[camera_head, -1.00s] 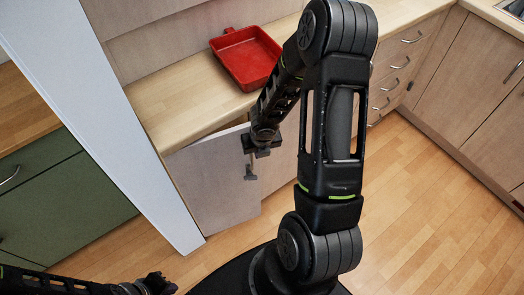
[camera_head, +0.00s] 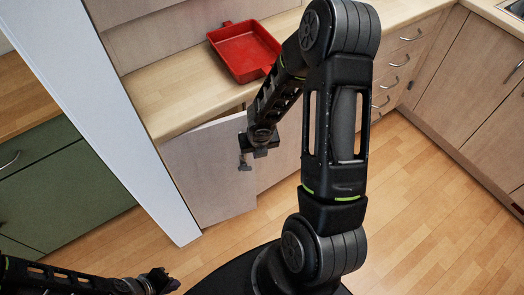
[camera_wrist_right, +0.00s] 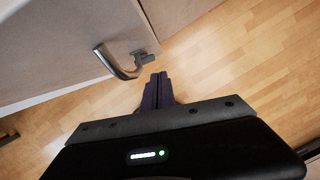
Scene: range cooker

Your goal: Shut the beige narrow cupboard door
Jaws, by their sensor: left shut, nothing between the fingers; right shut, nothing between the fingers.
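The beige narrow cupboard door (camera_head: 205,172) stands partly open under the counter, with a dark gap along its top. Its grey handle (camera_head: 244,161) shows by my right gripper, and more closely in the right wrist view (camera_wrist_right: 122,66). My right gripper (camera_head: 260,151) is at the door's free-edge side. In the right wrist view its dark fingers (camera_wrist_right: 158,88) are together and empty, just beside the handle; I cannot tell whether they touch the door. My left gripper (camera_head: 160,280) is shut and empty, low at the left, away from the door.
A red tray (camera_head: 245,50) sits on the wooden counter (camera_head: 175,100) above the door. A white panel (camera_head: 95,110) stands left of the door, with green cupboards (camera_head: 60,180) beyond. Beige drawers (camera_head: 398,68) stand at the right. The wooden floor (camera_head: 420,220) is clear.

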